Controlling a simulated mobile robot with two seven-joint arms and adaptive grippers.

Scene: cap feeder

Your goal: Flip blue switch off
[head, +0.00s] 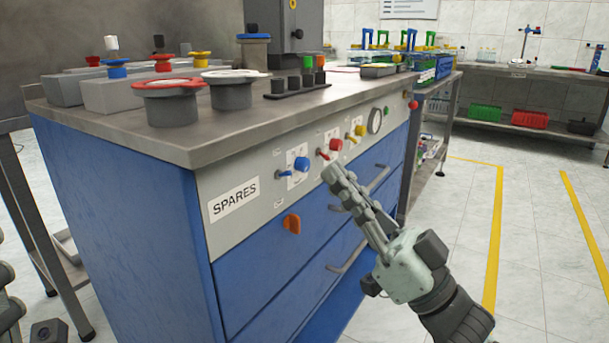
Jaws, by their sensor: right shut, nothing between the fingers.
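On the grey front panel (250,165) of the blue cabinet, a small blue switch lever (283,175) sticks out to the left on a white plate. A round blue knob or lamp (301,164) sits just right of it. I cannot tell from the lever whether it is on or off. My right gripper (331,173) reaches up from the lower right. Its fingers are together and empty, with the tips to the right of the blue knob and just below the red switch in the picture. I cannot tell whether they touch the panel. My left gripper is out of view.
A red switch lever (323,154) with a red knob (336,145) and a yellow knob (360,130) follow to the right. Drawer handles (348,256) stick out. Floor at the right (540,260) is clear.

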